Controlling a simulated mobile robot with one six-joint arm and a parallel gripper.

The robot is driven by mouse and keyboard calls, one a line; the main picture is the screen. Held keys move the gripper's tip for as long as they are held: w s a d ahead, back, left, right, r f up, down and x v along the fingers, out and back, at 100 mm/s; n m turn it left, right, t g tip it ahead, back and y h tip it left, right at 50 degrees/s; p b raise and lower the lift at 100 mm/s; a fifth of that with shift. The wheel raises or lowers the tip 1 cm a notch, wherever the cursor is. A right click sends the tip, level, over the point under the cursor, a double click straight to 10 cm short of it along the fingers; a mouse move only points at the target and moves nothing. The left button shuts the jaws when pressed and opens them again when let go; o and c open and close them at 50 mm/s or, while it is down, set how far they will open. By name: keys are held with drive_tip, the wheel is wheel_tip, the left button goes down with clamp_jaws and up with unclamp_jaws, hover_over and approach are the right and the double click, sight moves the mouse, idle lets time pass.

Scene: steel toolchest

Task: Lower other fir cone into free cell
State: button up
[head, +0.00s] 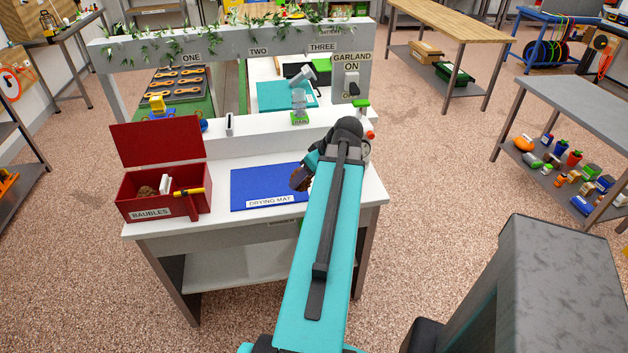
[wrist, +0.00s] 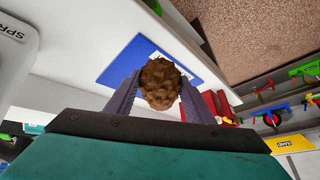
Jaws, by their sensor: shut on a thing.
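My gripper (wrist: 158,78) is shut on a brown fir cone (wrist: 161,88), which sits between its two fingers in the wrist view. In the head view this cone (head: 298,180) shows partly behind my arm, above the right part of the blue drying mat (head: 245,188). The red box labelled BAUBLES (head: 187,213) stands at the left end of the white bench with its lid (head: 155,141) raised. Inside it are another brown cone (head: 147,191), a white piece and a yellow-and-black item. The cells are too small to tell apart.
A white ledge (head: 240,133) with a green-based clear item (head: 300,108) runs behind the bench top. A garland beam (head: 220,45) spans above. The bench top (head: 217,222) between box and mat is clear.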

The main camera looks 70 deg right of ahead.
drive_tip(key=w+a+r+p, duration=0.1)
drive_tip(key=w+a, duration=0.3)
drive_tip(key=w, duration=0.7)
drive_tip(key=w+a+r+p, duration=0.1)
drive_tip(key=w+a+r, duration=0.3)
drive_tip(key=w, duration=0.8)
drive_tip(key=w+a+r+p, duration=0.2)
drive_tip(key=w+a, duration=0.3)
drive_tip(key=w, duration=0.6)
drive_tip(key=shift+w+r, duration=0.3)
drive_tip(key=shift+r, duration=0.05)
drive_tip(key=shift+a, duration=0.15)
drive_tip(key=shift+w, duration=0.2)
drive_tip(key=shift+w, duration=0.4)
drive_tip(key=shift+f, duration=0.2)
drive_tip(key=shift+f+b, duration=3.05)
drive_tip(key=shift+f, duration=2.1)
